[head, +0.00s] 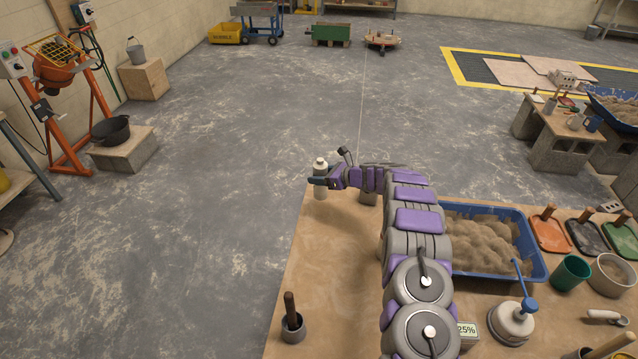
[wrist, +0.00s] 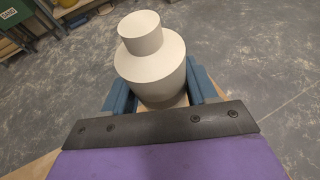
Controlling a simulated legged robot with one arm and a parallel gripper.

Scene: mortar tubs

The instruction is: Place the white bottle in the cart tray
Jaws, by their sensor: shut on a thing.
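The white bottle (head: 320,165) stands upright at the far left corner of the brown work table (head: 330,247) in the head view. My gripper (head: 319,181) is shut around its body. In the wrist view the bottle (wrist: 150,60) sits between the two blue fingers of my gripper (wrist: 152,95), its neck toward the top left. I cannot tell whether its base touches the table. A blue wheeled cart with a grey tray (head: 258,8) stands far off at the back of the room, beside a yellow bin.
A blue tub of mortar (head: 530,262), a green cup (head: 570,272) and tools fill the table's right side. A grey pot with a handle (head: 293,328) stands near left. An orange mixer (head: 60,75) is at the left wall. The floor (head: 220,130) between is clear.

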